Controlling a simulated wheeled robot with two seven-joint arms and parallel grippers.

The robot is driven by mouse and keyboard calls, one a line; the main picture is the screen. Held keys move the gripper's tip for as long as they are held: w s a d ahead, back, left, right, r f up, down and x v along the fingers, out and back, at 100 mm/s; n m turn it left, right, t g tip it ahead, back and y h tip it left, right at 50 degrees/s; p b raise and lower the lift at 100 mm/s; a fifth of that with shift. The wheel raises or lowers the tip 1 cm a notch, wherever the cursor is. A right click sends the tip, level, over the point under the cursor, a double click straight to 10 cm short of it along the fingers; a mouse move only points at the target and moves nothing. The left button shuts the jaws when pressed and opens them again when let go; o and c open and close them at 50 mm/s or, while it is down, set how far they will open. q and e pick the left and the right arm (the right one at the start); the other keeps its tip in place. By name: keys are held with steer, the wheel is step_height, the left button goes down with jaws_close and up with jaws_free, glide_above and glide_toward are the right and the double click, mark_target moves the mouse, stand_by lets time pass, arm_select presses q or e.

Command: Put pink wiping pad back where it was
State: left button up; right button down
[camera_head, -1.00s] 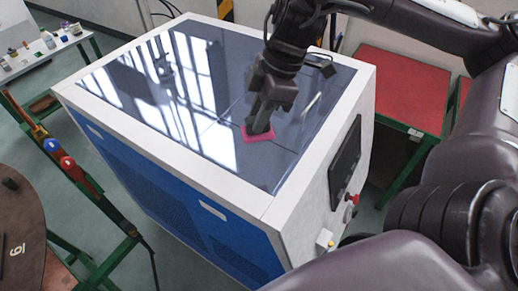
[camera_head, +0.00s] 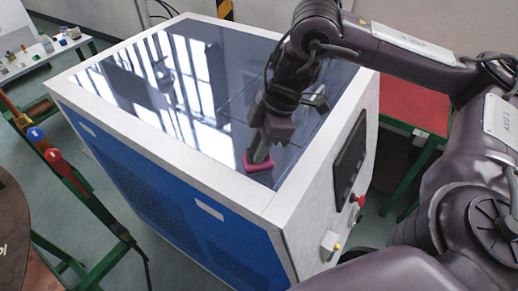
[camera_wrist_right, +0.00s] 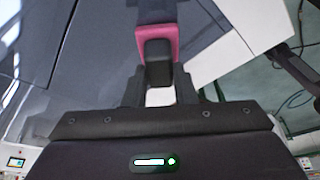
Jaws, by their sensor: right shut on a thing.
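The pink wiping pad (camera_head: 258,165) is at the glossy dark top (camera_head: 215,135) of the blue and white generator cabinet, near its front right corner. My right gripper (camera_head: 262,150) points down and is shut on the pad from above. I cannot tell whether the pad touches the top or hangs just over it. In the right wrist view the pad (camera_wrist_right: 174,42) shows as a pink edge around a dark part beyond my right gripper's fingers (camera_wrist_right: 157,78). My left gripper is not in view.
A red-topped green table (camera_head: 415,105) stands behind the cabinet at the right. A white table (camera_head: 45,50) with several small items is at the far left. A green rack with red and blue tools (camera_head: 55,157) stands left of the cabinet. A red knob (camera_head: 359,200) sticks out on the cabinet's right side.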

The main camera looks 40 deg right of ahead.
steer(key=shift+w, duration=0.1)
steer(key=c, duration=1.2)
jaws_free()
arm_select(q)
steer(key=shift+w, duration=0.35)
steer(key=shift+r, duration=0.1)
arm_select(e)
steer(key=shift+r, duration=0.1)
steer(key=p+v, duration=0.5)
steer(key=v, duration=0.1)
steer(key=shift+r, duration=0.1)
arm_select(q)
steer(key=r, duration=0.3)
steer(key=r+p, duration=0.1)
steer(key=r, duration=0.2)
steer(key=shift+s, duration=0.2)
arm_select(e)
steer(key=shift+d+r, duration=0.3)
steer(key=shift+r, duration=0.3)
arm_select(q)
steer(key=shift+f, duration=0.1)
arm_select(e)
steer(key=shift+f, duration=0.1)
